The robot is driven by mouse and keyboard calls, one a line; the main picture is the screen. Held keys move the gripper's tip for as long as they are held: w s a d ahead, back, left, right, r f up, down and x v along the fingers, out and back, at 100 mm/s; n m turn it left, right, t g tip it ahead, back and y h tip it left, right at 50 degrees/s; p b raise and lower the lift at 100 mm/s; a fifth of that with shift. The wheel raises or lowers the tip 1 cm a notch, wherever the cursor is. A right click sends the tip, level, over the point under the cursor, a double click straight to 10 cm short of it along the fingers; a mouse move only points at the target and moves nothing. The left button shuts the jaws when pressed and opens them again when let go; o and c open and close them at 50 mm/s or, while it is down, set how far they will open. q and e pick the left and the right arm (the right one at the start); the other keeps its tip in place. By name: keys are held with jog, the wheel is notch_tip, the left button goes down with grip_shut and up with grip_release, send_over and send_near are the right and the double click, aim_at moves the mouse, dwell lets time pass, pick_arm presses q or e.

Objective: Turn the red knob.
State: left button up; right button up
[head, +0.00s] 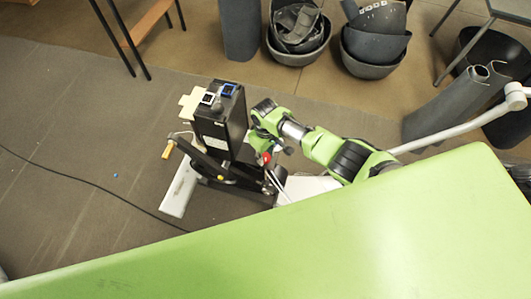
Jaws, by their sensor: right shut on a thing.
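A dark upright machine (220,128) stands on the floor left of centre, with two small bright-framed parts on its top. The red knob (266,158) sits low on the machine's right side and shows as a small red spot. My right arm, green and black, reaches in from the right. My right gripper (264,148) is at the knob and is shut on it. The fingers are small here, and they hide part of the knob. My left gripper is not in view.
A handle with an orange grip (168,149) sticks out at the machine's left. Dark tubs (375,48) and a rolled dark sheet (445,103) stand at the back right. A black cable (90,188) crosses the floor at left, which is otherwise mostly clear.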

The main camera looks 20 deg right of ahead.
aim_at(266, 157)
jog(key=shift+m, duration=1)
jog(key=shift+p, duration=0.3)
jog(key=o, duration=1.1)
notch_tip(266, 157, up, 12)
jog(key=shift+f, duration=0.1)
